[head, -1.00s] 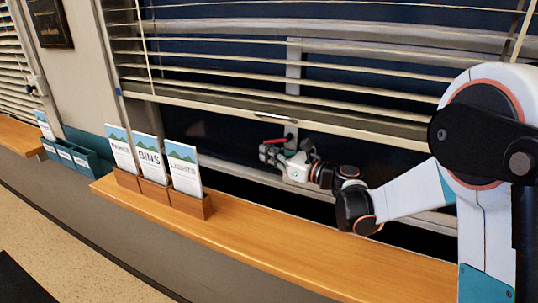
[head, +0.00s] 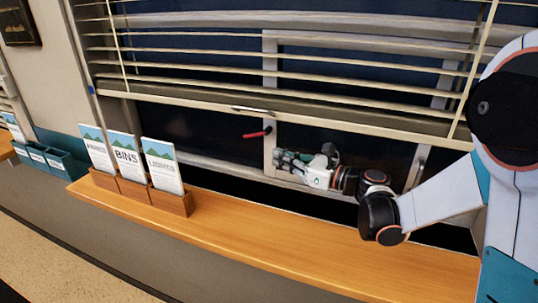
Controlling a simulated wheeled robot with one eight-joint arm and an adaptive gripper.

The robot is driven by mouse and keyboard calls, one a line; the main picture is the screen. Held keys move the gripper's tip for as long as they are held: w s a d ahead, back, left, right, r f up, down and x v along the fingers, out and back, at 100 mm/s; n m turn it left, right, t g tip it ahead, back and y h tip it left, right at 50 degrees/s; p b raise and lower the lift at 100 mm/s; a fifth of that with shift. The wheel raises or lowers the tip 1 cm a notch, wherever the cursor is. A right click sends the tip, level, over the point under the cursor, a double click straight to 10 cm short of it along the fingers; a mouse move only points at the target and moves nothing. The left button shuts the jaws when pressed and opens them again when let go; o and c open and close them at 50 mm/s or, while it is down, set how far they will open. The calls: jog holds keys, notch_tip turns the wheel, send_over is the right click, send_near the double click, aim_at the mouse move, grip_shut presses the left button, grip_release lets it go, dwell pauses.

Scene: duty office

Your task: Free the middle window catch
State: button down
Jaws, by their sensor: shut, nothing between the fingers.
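The window catch has a red handle (head: 256,133) on the upright window frame bar (head: 269,150), just below the bottom rail of the blind. The handle sticks out to the left of the bar, nearly level and tilted slightly. My gripper (head: 279,158) is shut and empty, below and to the right of the red handle, apart from it in the picture. It is in front of the window, above the wooden sill (head: 260,235). The fingertips are small in this view.
The blind (head: 200,95) hangs partly lowered over the window, its bottom rail just above the catch. Teal trays (head: 58,160) sit farther left. The sill's middle is clear.

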jog(key=shift+s+d, duration=0.2)
jog(key=shift+d, duration=0.1)
jog(key=s+d+f+n+h, duration=0.1)
jog(key=s+d+n+h, duration=0.4)
jog(key=s+n, duration=0.3)
jog(key=s+d+f+n+g+h, duration=0.1)
jog(key=s+d+n+h, duration=0.4)
jog(key=s, duration=0.6)
jog(key=s+d+f+n+g+h, duration=0.1)
jog(key=s+d+f+n+h, duration=0.1)
jog(key=s+d+n+h, duration=0.3)
jog(key=shift+s+d+f+n, duration=0.1)
jog(key=shift+s+d+n, duration=0.1)
jog(key=shift+s+n, duration=0.65)
jog(key=shift+s+d+n, duration=0.2)
jog(key=shift+s+n, duration=0.45)
jog(key=shift+n, duration=0.35)
jog(key=shift+s+d+f+n, duration=0.1)
jog(key=shift+s+d+n, duration=0.1)
jog(key=shift+s+n, duration=0.65)
jog(key=shift+s+d+n, duration=0.2)
jog(key=shift+d+n, duration=0.2)
